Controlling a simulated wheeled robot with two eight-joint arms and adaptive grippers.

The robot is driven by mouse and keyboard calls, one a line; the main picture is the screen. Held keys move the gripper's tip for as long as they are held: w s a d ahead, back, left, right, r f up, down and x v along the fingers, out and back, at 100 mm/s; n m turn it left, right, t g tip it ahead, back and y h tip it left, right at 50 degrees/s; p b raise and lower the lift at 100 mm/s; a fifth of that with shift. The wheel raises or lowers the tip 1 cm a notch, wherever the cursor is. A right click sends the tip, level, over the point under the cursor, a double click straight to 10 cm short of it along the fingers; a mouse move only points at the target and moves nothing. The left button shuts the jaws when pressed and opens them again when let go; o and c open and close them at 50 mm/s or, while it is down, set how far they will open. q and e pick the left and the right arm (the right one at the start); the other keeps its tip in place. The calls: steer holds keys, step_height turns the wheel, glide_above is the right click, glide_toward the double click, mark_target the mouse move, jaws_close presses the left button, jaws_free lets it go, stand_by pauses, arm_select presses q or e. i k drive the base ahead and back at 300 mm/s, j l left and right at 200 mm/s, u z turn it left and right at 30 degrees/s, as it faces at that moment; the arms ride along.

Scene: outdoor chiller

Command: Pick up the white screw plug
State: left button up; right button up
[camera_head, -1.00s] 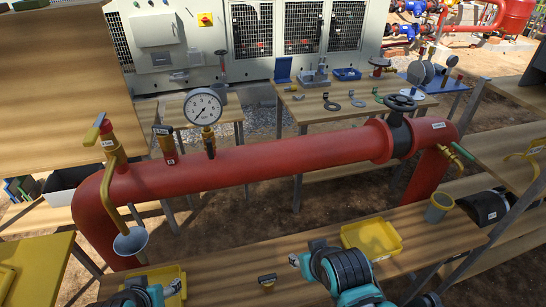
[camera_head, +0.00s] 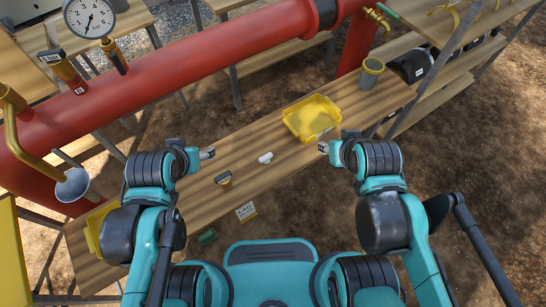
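A small white piece (camera_head: 265,158), which looks like the white screw plug, lies on the wooden bench (camera_head: 205,195) in the middle of the view. My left gripper (camera_head: 209,153) is to the left of it, apart from it and over the bench. My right gripper (camera_head: 322,148) is to the right of it, also apart, just in front of a yellow tray. Both grippers are small and seen from behind the arms, so I cannot tell whether their fingers are open or shut.
A yellow tray (camera_head: 290,119) sits behind and right of the white piece. A small brown plug with a dark top (camera_head: 224,181) stands at its left. A grey cup (camera_head: 371,73) is at the bench's right end. A red pipe (camera_head: 190,75) runs behind the bench.

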mark_target(265, 159)
steer(key=i+l+u, duration=0.15)
steer(key=l+u, duration=0.2)
steer(key=i+l+u, duration=0.1)
steer(key=l+u, duration=0.55)
steer(key=l, duration=0.15)
